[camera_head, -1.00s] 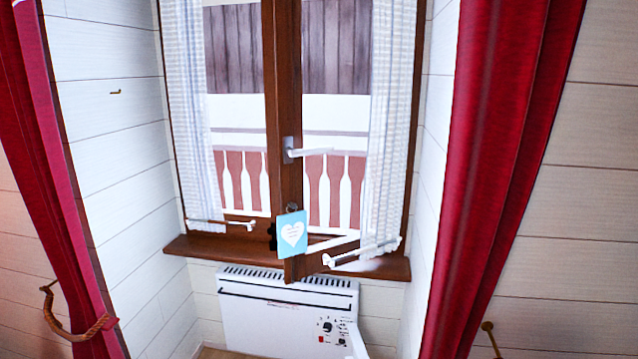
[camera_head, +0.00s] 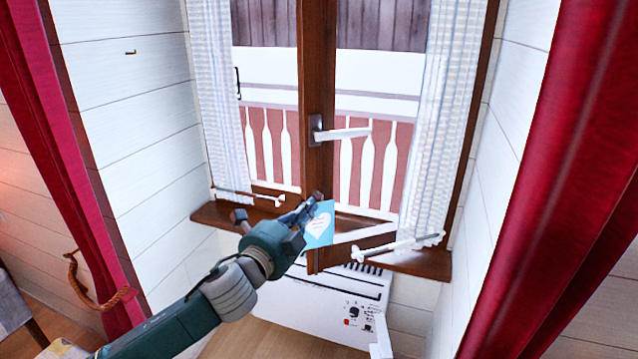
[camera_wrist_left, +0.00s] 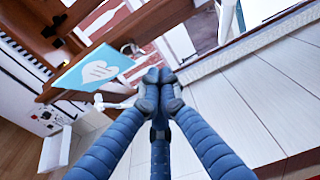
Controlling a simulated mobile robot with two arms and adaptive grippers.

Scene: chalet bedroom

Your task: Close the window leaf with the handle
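The right window leaf (camera_head: 318,80) has a brown wooden frame and stands ajar, its lower corner swung inward over the sill. Its silver-white lever handle (camera_head: 342,134) sticks out level to the right. A blue tag with a white heart (camera_head: 320,228) hangs at the leaf's lower edge; it also shows in the left wrist view (camera_wrist_left: 95,72). My left gripper (camera_head: 312,205) is beside the tag, below the handle and apart from it. Its fingertips (camera_wrist_left: 158,78) are together with nothing seen between them. Whether it touches the leaf is unclear. My right gripper is out of view.
The brown sill (camera_head: 420,262) runs under the window, with a white heater (camera_head: 300,311) below. Red drapes (camera_head: 550,180) flank the white plank recess.

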